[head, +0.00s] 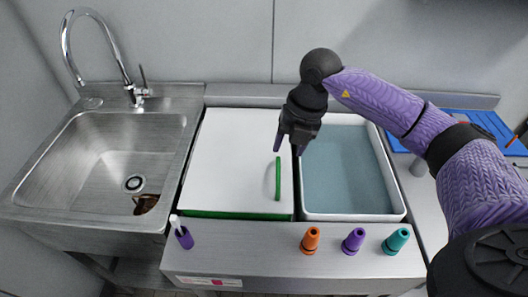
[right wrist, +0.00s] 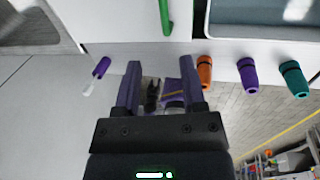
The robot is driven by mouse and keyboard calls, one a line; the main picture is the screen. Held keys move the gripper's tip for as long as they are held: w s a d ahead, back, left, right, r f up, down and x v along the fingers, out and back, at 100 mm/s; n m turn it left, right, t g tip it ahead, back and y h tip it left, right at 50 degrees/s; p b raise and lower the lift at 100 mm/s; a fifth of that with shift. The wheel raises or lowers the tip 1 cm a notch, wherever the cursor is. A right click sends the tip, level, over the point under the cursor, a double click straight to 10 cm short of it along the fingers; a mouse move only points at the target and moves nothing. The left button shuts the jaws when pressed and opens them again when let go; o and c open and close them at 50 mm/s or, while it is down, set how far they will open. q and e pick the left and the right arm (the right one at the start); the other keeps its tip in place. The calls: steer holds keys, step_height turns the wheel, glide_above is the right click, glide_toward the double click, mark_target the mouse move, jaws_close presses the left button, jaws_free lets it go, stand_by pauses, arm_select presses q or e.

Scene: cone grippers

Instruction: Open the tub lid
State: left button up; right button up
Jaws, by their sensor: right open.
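A white tub lid (head: 232,150) with a green front edge lies flat in the middle of the counter. Its upright green handle (head: 278,178) stands near the lid's right edge; the handle also shows at the top of the right wrist view (right wrist: 166,16). To the right is an uncovered white-rimmed tub (head: 355,217) with blue-grey contents. My right gripper (head: 289,148) is open and empty, fingers pointing down, above the lid's right edge and just behind the handle in the head view. It appears apart from the handle. My left gripper is not in view.
A steel sink (head: 95,150) with a faucet is at the left. Along the front ledge stand orange (head: 310,240), purple (head: 353,241) and teal (head: 396,241) cones, plus a purple holder (head: 184,238) with a white piece. A blue board (head: 460,124) lies behind my right arm.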

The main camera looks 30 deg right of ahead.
steer(key=b, duration=0.1)
glide_above(279, 180)
steer(key=s+d, duration=0.1)
steer(key=s+d+x, duration=0.1)
steer(key=x, duration=0.7)
steer(key=b+x, duration=0.1)
steer(key=shift+w+f, duration=0.15)
steer(key=shift+w, duration=0.2)
steer(key=shift+a+f, duration=0.1)
steer(key=shift+f, duration=0.05)
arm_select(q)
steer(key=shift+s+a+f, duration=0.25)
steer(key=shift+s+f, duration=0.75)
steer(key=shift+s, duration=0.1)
arm_select(e)
steer(key=shift+c, duration=0.5)
jaws_close()
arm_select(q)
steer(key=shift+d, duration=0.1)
